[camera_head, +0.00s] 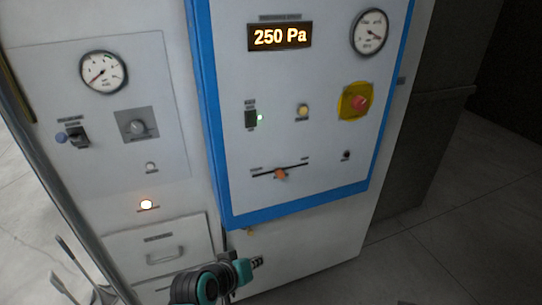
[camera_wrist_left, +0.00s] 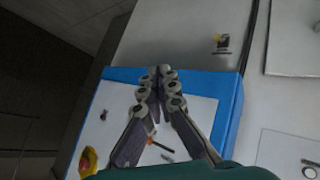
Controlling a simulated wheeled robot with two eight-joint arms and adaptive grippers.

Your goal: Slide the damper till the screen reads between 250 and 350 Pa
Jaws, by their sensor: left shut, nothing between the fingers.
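The screen (camera_head: 280,37) at the top of the blue-edged panel reads 250 Pa. The damper's orange knob (camera_head: 281,175) sits near the middle of its slanted dark slot (camera_head: 297,166), low on the panel. In the left wrist view, a small orange-red piece that looks like the knob (camera_wrist_left: 150,141) shows between the finger linkages. My left gripper (camera_head: 257,262) is below the panel's lower edge in the head view, apart from the knob. In the left wrist view its fingertips (camera_wrist_left: 161,73) are together and hold nothing. My right gripper is not in view.
The panel carries a round gauge (camera_head: 370,32), a red stop button (camera_head: 359,102) on yellow, a switch (camera_head: 251,119) and a pale button (camera_head: 303,111). A second gauge (camera_head: 103,72) and a dial (camera_head: 138,125) are on the left. A drawer handle (camera_head: 165,256) is at lower left.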

